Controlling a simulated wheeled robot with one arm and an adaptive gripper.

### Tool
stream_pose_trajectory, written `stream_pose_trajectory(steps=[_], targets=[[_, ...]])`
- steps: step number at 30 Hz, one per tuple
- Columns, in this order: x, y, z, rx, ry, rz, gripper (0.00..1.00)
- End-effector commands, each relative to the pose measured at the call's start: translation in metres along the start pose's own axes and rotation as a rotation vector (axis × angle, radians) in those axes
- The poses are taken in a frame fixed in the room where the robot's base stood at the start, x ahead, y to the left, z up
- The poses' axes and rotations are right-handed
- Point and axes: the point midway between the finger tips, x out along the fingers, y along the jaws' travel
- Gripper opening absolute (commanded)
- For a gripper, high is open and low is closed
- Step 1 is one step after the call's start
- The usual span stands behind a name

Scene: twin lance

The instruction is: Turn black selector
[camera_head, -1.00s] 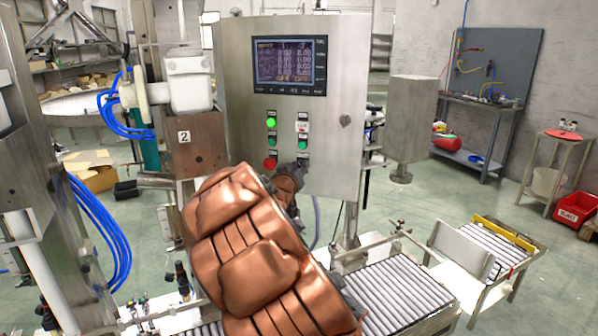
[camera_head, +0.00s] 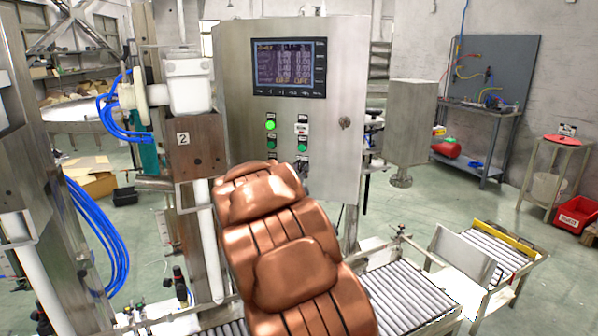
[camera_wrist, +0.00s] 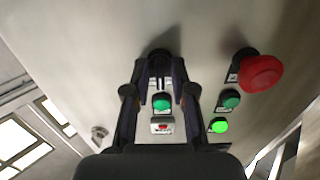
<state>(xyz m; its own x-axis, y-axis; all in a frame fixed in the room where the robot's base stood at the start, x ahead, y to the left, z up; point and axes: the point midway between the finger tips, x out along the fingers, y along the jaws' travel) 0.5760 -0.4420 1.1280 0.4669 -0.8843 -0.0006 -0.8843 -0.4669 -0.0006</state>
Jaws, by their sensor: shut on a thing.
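The black selector (camera_wrist: 159,54) is on the steel panel in the wrist view, at the top of the column with a green button. My gripper (camera_wrist: 161,70) has one finger on each side of it and is shut on it. The fingers partly cover the selector, so its exact angle is hard to read. In the head view my copper-coloured arm hides the selector and nearly all of the gripper.
The control cabinet (camera_head: 345,80) carries a screen (camera_head: 290,66). In the wrist view, a green button (camera_wrist: 162,102) lies close to my fingers, and a red mushroom button (camera_wrist: 261,73) stands out to the right. Roller conveyors (camera_head: 405,292) are below right.

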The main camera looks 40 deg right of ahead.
Motion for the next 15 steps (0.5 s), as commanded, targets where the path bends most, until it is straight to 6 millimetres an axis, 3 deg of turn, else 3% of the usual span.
stream_pose_trajectory(steps=[2,3,6,15], targets=[[0.0,-0.0004,-0.0008,0.0,0.002,-0.001,0.0],[0.0,-0.0004,-0.001,0.0,0.002,-0.001,0.26],[0.0,-0.0003,-0.0009,-0.001,0.002,-0.001,0.34],[-0.0008,-0.0001,-0.0006,0.0,0.001,0.0,0.34]])
